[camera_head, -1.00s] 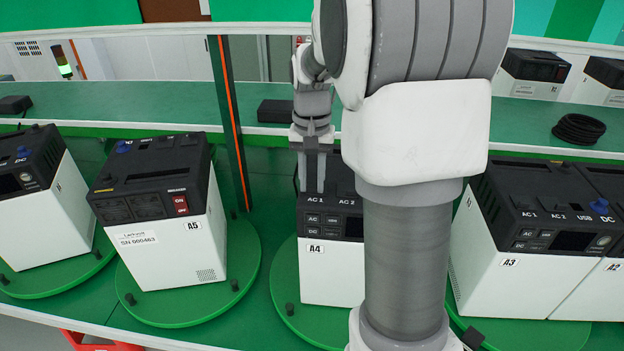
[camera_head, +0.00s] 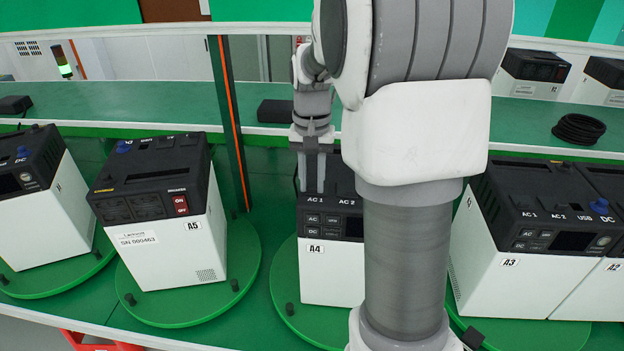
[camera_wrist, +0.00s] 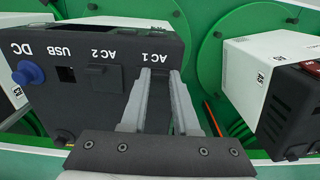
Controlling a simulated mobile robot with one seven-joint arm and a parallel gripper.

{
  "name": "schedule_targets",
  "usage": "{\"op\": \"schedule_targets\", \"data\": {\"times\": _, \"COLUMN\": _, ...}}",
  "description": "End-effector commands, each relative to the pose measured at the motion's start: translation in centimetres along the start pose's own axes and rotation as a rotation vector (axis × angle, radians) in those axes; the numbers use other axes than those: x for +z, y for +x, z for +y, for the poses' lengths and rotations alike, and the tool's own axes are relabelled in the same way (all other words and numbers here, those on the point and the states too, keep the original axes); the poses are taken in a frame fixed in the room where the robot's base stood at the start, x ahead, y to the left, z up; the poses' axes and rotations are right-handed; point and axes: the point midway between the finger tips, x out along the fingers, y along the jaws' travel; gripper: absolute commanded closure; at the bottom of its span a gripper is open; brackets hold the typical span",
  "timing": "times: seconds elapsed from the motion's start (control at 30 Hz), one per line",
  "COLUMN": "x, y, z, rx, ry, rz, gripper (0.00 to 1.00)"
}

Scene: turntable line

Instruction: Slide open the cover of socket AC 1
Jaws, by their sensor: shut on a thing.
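The unit A4 (camera_head: 330,262) is a white box with a black top, standing on a green turntable. Its top carries the labels AC 1 and AC 2. In the wrist view, my gripper (camera_wrist: 160,76) reaches down to the black top right beside the AC 1 label (camera_wrist: 154,58). Its two fingers are shut on the small black cover of socket AC 1, which is mostly hidden between them. I cannot tell how far the cover is slid. My gripper also shows in the head view (camera_head: 316,188). The AC 2 cover (camera_wrist: 103,78) lies next to it.
The USB opening (camera_wrist: 67,75) and a blue DC cap (camera_wrist: 28,73) are on the same top. Unit A5 (camera_head: 172,240) stands to the left, unit A3 (camera_head: 500,270) to the right. An orange-striped post (camera_head: 232,120) rises behind, close to my gripper.

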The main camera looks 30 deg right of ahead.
Motion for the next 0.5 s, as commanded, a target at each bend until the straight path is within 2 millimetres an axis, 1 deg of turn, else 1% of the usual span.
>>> {"op": "schedule_targets", "data": {"times": 0.13, "x": -0.9, "y": -0.2, "z": 0.0, "rx": 0.000, "ry": 0.001, "rz": 0.001, "gripper": 1.00}}
{"op": "schedule_targets", "data": {"times": 0.3, "x": -3.5, "y": -0.3, "z": 0.0, "rx": 0.000, "ry": 0.001, "rz": 0.002, "gripper": 1.00}}
{"op": "schedule_targets", "data": {"times": 0.4, "x": -4.8, "y": -0.3, "z": 0.0, "rx": 0.000, "ry": 0.000, "rz": 0.001, "gripper": 1.00}}
{"op": "schedule_targets", "data": {"times": 0.5, "x": -5.6, "y": -0.2, "z": 0.0, "rx": 0.000, "ry": 0.000, "rz": 0.003, "gripper": 1.00}}
